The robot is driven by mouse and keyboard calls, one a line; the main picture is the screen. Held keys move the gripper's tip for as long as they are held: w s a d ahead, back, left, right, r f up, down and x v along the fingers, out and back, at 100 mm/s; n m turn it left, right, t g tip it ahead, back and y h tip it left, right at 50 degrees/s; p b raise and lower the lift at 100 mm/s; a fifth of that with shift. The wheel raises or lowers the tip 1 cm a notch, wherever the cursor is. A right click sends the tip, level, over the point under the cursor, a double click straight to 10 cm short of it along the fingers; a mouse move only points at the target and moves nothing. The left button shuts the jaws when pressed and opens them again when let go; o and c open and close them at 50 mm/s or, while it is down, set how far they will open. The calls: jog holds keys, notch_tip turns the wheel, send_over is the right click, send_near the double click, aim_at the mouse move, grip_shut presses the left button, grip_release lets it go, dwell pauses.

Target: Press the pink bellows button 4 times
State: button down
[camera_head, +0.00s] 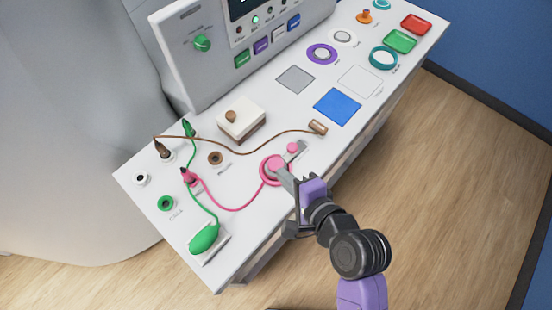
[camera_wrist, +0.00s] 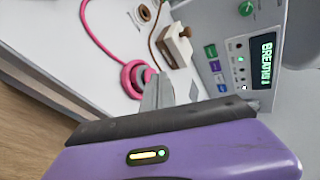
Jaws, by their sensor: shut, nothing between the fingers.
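The pink bellows button (camera_head: 267,172) is a round pink piece on the white table, with a pink cord running left from it to a pink plug (camera_head: 188,175). It also shows in the wrist view (camera_wrist: 130,80), partly hidden behind my fingers. My gripper (camera_head: 279,170) is shut and empty, its fingertips at the button's right side in the head view. I cannot tell whether the tips touch the button. In the wrist view, my gripper's fingers (camera_wrist: 158,90) overlap the button's edge.
A small pink knob (camera_head: 292,147) stands close to the fingers. A brown cylinder (camera_head: 317,128) on a brown cord lies behind. A white box with a brown knob (camera_head: 241,122), a green bulb (camera_head: 204,239) and a blue square (camera_head: 337,106) are nearby. A control panel (camera_head: 255,45) stands at the back.

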jog(key=w+a+r+m+g+y+p, duration=0.1)
jog(key=w+r+g, duration=0.4)
jog(key=w+r, duration=0.1)
jog(key=shift+w+a+r+g+p, duration=0.2)
jog(key=shift+a+g+p, duration=0.2)
jog(key=shift+f, duration=0.1)
jog(key=b, duration=1)
send_over(279, 166)
notch_tip(279, 166, down, 7)
jog(key=shift+r, duration=0.15)
jog(key=shift+f, duration=0.95)
jog(key=shift+f+p, duration=0.15)
jog(key=shift+p, duration=0.35)
jog(key=shift+f, duration=0.25)
